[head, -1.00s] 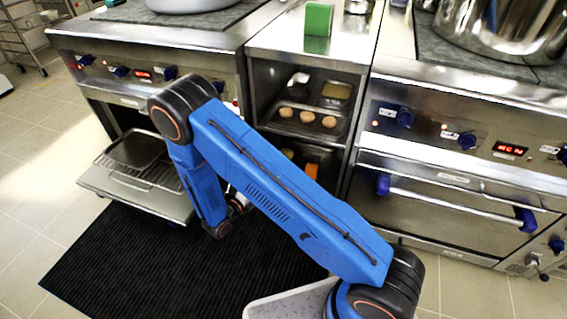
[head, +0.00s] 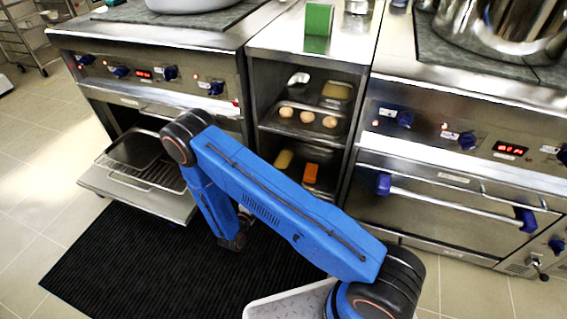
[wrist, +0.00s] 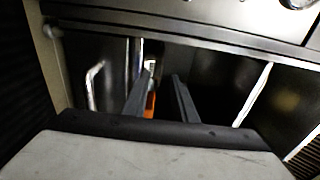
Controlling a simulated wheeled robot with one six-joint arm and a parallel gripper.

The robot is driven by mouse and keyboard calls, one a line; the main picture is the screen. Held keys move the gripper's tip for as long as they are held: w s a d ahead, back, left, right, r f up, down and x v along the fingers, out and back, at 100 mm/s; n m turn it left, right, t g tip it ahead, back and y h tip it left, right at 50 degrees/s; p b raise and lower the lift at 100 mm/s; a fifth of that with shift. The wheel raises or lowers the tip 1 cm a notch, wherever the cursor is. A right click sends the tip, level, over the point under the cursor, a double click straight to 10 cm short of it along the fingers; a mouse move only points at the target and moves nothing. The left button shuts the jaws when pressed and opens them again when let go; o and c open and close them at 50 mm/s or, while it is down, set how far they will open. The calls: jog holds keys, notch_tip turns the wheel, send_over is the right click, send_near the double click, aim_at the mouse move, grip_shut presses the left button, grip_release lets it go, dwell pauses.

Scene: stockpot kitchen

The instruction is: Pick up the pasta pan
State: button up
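No thing is plainly marked as the pasta pan. A dark rectangular pan (head: 137,150) sits in the open oven at the left of the head view. A big steel pot (head: 510,25) stands on the right stove, and a pale round pot (head: 190,3) on the left stove is cut off by the top edge. In the head view my wrist end hangs low over the black mat, with the fingers hidden. In the wrist view my gripper (wrist: 162,75) is open, its two dark fingers apart, facing a dark opening. An orange thing (wrist: 150,104) shows between the fingers, beyond them.
The oven door (head: 150,195) is lowered, with a wire rack above it. The middle shelf unit holds a tray (head: 300,131) with three round brown items, and an orange box (head: 310,173) and yellow item (head: 284,159) lower down. A green box (head: 318,19) stands on the counter.

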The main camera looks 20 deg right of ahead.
jog(key=x, duration=1)
jog(key=shift+d+r, duration=0.35)
jog(key=shift+d, duration=0.25)
grip_shut()
dwell(0.9)
